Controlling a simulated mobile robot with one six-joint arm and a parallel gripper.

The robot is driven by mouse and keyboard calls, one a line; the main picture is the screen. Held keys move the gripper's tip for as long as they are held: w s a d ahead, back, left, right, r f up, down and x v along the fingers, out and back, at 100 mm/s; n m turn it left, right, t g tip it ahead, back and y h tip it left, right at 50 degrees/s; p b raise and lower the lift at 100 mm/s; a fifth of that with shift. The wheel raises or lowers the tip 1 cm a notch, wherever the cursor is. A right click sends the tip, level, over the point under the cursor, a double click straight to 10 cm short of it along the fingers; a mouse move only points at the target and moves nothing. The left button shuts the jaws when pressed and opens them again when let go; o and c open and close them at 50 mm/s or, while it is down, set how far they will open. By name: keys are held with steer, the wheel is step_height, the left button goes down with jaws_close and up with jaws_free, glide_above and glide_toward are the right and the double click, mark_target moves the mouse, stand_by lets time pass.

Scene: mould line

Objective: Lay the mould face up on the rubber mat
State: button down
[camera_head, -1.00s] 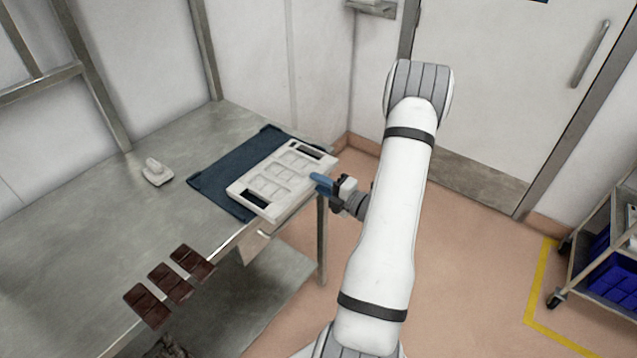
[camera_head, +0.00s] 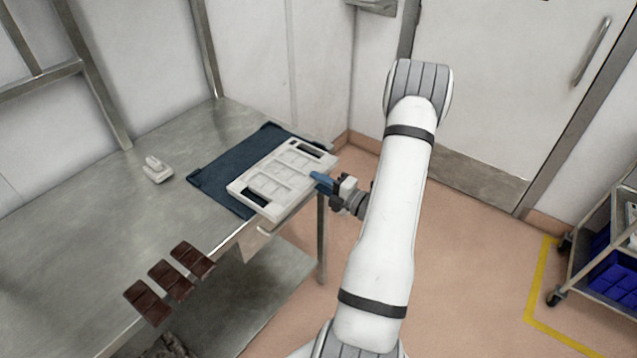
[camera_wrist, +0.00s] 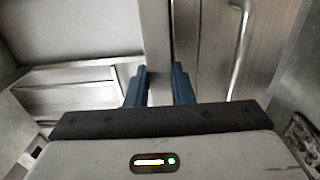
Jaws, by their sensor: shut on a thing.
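The mould (camera_head: 252,191) is a pale, flat, rectangular tray with several shallow cavities facing up and a dark slot near each end. It is over the front part of the dark blue rubber mat (camera_head: 212,183) in the head view, and its near edge reaches out past the table's front edge. I cannot tell whether it rests on the mat or is slightly above it. My gripper (camera_head: 321,183), with blue fingers, is shut on the mould's right-hand edge from the side. The wrist view shows the two fingers (camera_wrist: 159,88) with a narrow grey strip between them.
The steel table (camera_head: 110,215) carries a small white object (camera_head: 156,170) left of the mat and several dark chocolate bars (camera_head: 170,280) at its front edge. A wall is behind. A trolley with blue crates (camera_head: 615,275) stands at the far right, with open floor between.

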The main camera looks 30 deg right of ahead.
steer(key=c, duration=1.2)
jaws_free()
steer(key=shift+f, duration=0.1)
steer(key=shift+o, duration=0.2)
steer(key=p+v, duration=0.2)
steer(key=v, duration=1.2)
steer(key=shift+s+d, duration=0.2)
steer(key=shift+s, duration=0.15)
